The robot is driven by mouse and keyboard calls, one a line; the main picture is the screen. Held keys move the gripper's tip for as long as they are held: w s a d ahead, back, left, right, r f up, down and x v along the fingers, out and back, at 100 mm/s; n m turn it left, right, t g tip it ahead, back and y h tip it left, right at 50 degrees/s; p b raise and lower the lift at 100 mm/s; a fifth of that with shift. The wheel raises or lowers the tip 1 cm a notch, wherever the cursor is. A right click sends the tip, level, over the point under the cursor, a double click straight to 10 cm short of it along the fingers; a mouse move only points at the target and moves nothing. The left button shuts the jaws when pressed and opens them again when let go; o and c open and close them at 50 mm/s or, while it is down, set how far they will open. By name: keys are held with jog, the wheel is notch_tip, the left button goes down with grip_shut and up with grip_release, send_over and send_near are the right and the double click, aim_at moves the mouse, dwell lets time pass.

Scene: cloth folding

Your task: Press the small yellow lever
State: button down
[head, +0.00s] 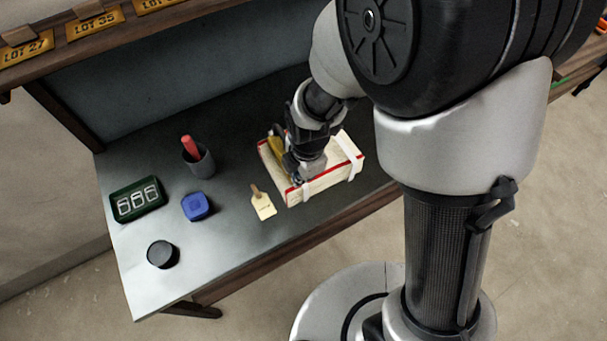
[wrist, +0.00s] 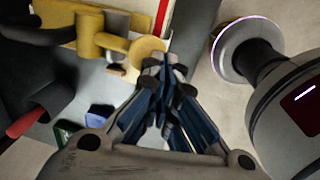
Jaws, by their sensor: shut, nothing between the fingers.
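The yellow lever (head: 277,146) stands on a cream box-like bundle (head: 322,185) with red edging and white straps. In the head view my gripper hides part of the lever. In the wrist view the lever (wrist: 117,43) is a yellow bar ending in a round tan-yellow knob (wrist: 147,50), beside a grey cylinder. My gripper (head: 298,176) is over the bundle's left part, pointing down. In the wrist view its fingertips (wrist: 165,78) are together and empty, just beside the knob. I cannot tell whether they touch it.
On the table (head: 225,245) to the left are a tan tag (head: 263,205), a blue block (head: 197,206), a dark cup (head: 199,162) with a red-handled item, a green number display (head: 137,199) and a black round piece (head: 162,254). A shelf with lot plates (head: 95,23) runs behind.

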dwell(0.3)
jog(key=shift+r+p, duration=0.6)
jog(key=shift+r, duration=0.2)
